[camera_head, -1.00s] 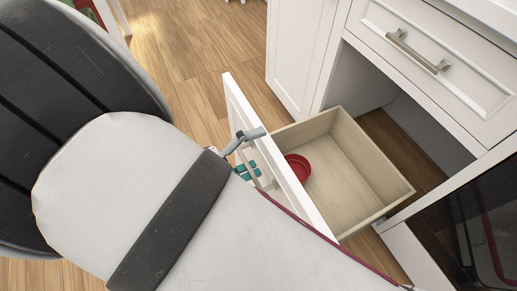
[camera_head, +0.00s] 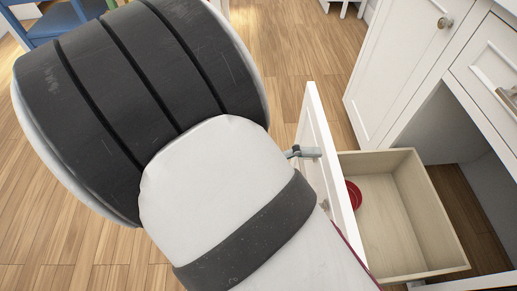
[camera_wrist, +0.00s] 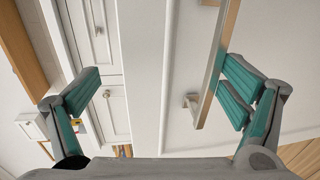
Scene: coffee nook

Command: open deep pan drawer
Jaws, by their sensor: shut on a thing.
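The deep pan drawer is pulled well out of its cabinet at the right of the head view. Its pale wooden box (camera_head: 390,230) is open to view, and a red round dish (camera_head: 354,195) lies inside, partly hidden by the white drawer front (camera_head: 322,155). My gripper (camera_wrist: 165,90) straddles the top edge of that front, which also shows in the wrist view (camera_wrist: 147,75). The teal pads on the right side are against the metal bar handle (camera_wrist: 215,65). The other finger is on the box side. In the head view my arm hides most of the gripper.
White cabinets (camera_head: 400,55) stand behind and beside the drawer, with another closed drawer (camera_head: 490,60) above the opening. A blue chair (camera_head: 60,22) stands at the far upper left. Wooden floor (camera_head: 300,50) is clear beyond my arm.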

